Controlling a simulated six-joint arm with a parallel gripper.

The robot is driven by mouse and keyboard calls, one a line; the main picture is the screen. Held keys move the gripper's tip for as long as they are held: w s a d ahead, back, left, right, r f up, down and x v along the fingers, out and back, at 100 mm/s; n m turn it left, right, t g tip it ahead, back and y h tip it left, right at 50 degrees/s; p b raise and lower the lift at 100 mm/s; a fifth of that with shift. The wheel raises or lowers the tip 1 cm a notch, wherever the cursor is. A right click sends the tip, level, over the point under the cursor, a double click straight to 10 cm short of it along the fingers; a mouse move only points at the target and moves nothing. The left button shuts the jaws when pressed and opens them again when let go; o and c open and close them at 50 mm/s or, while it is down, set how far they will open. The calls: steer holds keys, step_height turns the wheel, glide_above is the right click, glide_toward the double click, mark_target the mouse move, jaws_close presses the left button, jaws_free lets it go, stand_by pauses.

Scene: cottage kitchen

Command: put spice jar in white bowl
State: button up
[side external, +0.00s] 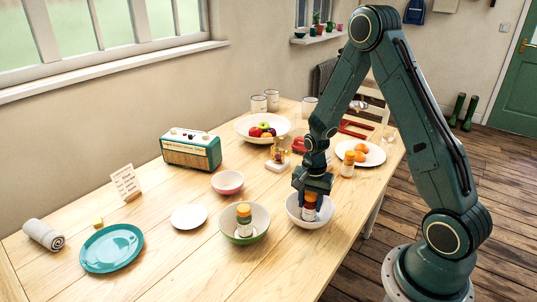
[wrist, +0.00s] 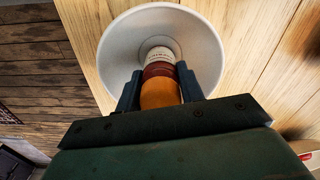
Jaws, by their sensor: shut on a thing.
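My gripper (side external: 311,192) is shut on a spice jar (side external: 309,207) with an orange cap and a white label. The jar is upright, over or inside the white bowl (side external: 330,220); I cannot tell if it touches the bottom. In the wrist view the jar (wrist: 160,90) sits between the fingers of the gripper (wrist: 158,88), within the outline of the white bowl (wrist: 118,55). Another orange-capped jar (side external: 244,219) stands in a bowl that is green outside (side external: 262,228). A third similar jar (side external: 348,164) stands beside the plate of oranges.
A pink bowl (side external: 228,183), a small white plate (side external: 189,217) and a teal plate (side external: 111,248) lie to the left. A radio (side external: 191,149) and a fruit bowl (side external: 244,129) stand farther back. A plate with oranges (side external: 374,155) is behind the arm. Table space near the front is clear.

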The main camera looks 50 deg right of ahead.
steer(key=shift+f, duration=0.15)
steer(key=o, duration=1.1)
steer(key=shift+c, duration=0.2)
step_height(320, 180, up, 12)
steer(key=shift+f, duration=0.2)
steer(key=shift+r, duration=0.4)
steer(key=shift+r, duration=0.1)
